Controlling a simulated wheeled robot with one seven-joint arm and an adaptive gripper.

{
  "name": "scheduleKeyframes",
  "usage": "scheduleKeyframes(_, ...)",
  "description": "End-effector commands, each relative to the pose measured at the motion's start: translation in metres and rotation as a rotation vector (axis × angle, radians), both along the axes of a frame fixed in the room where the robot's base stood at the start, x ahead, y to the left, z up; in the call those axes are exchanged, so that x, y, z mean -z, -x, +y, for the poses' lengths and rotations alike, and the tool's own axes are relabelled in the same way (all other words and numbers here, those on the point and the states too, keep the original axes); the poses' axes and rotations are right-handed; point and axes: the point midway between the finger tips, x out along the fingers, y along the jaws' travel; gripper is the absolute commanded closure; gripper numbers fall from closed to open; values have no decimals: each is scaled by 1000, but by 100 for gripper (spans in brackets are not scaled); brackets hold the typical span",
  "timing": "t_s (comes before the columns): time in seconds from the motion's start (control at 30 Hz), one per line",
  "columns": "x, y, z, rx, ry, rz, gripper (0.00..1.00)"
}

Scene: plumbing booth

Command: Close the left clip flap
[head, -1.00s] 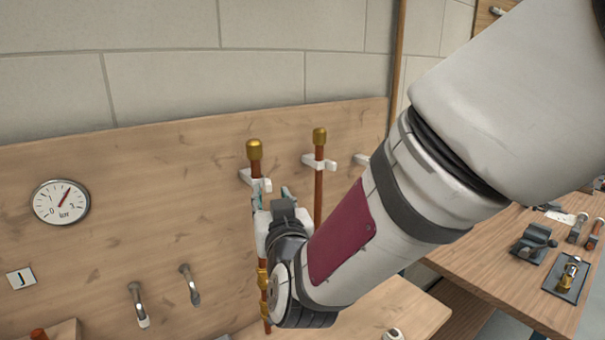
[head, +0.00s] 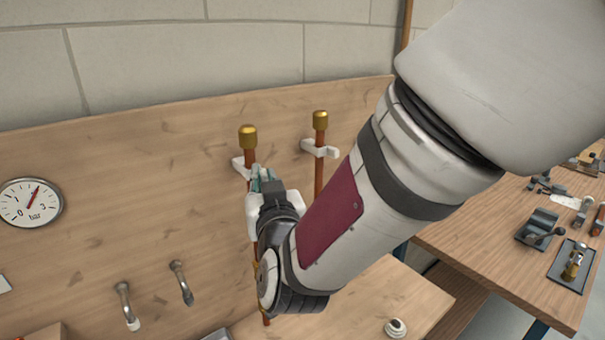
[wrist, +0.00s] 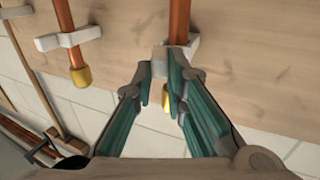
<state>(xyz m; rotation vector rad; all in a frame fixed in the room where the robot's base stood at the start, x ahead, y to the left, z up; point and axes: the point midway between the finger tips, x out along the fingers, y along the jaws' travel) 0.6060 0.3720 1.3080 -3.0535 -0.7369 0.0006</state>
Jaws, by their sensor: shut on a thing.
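The left clip (head: 238,167) is a small white bracket on the wooden board, at the left copper pipe (head: 247,160) just below its brass cap (head: 248,137). My gripper (head: 263,181) is at this clip and covers part of it and of the pipe. In the wrist view, where the pipes appear upside down, the teal fingers of my gripper (wrist: 164,80) straddle a pale grey-white piece of the clip (wrist: 160,58), with the capped pipe end behind them. The jaws are shut on this piece, which looks like the clip flap. The flap's exact angle is hidden.
The right clip (head: 320,149) holds a second capped pipe (head: 319,175). A gauge (head: 30,203) and two bent metal taps (head: 178,283) are on the board at left. A side bench (head: 500,255) with tools stands at right.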

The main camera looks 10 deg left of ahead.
Motion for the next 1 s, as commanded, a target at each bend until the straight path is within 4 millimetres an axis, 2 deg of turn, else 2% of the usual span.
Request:
scheduleKeyframes(0.27, 0, -4, -1, -24, -5, -4, 100)
scheduleKeyframes(0.53, 0, -15, -4, -173, -8, -11, 100)
scheduleKeyframes(1.0, -3, -21, -5, -384, -7, -13, 100)
